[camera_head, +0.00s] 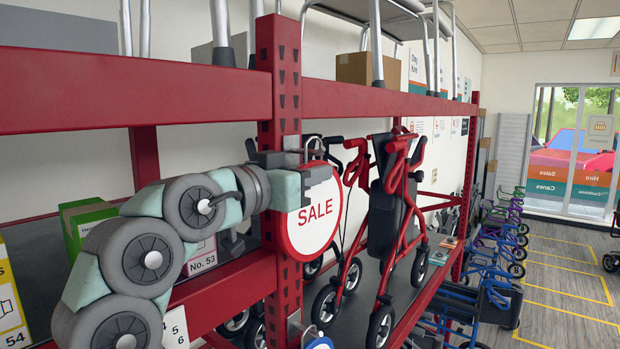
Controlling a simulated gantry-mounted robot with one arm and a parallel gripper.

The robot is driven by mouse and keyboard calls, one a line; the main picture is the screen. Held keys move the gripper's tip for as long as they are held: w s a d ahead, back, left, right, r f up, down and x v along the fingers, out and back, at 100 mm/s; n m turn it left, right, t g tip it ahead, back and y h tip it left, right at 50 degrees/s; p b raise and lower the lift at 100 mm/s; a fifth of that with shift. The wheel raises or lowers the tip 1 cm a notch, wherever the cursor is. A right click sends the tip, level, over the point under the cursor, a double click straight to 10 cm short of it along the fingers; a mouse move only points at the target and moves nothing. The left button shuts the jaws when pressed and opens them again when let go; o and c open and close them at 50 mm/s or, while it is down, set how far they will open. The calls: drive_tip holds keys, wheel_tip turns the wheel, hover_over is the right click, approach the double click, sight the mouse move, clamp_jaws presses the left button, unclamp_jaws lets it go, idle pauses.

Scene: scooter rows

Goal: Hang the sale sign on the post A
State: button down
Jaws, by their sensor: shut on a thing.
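The sale sign (316,222) is a round white disc with a red rim and red "SALE" lettering. It is upright, facing me, in front of a red perforated rack post (287,100). A thin metal loop shows at the sign's top edge. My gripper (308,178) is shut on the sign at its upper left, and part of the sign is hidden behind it. I cannot tell whether the loop touches the post. No letter A is readable on this post.
Red shelf beams (130,95) run left and right of the post. A red rollator (395,215) stands on the shelf behind it. A blue round tag (319,343) is below, partly cut off. A green box (88,222) sits at left. The aisle floor (565,285) at right has free room.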

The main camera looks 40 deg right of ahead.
drive_tip(key=shift+s, duration=0.1)
drive_tip(key=s, duration=0.1)
drive_tip(key=s+b, duration=0.1)
drive_tip(key=s, duration=0.1)
drive_tip(key=shift+s+d+b, duration=0.15)
drive_tip(key=shift+d+b, duration=0.1)
drive_tip(key=shift+b, duration=0.15)
idle(0.4)
drive_tip(key=s+r+b, duration=0.1)
drive_tip(key=s+b, duration=0.1)
drive_tip(key=s, duration=0.4)
drive_tip(key=shift+d, duration=0.4)
idle(0.5)
idle(0.4)
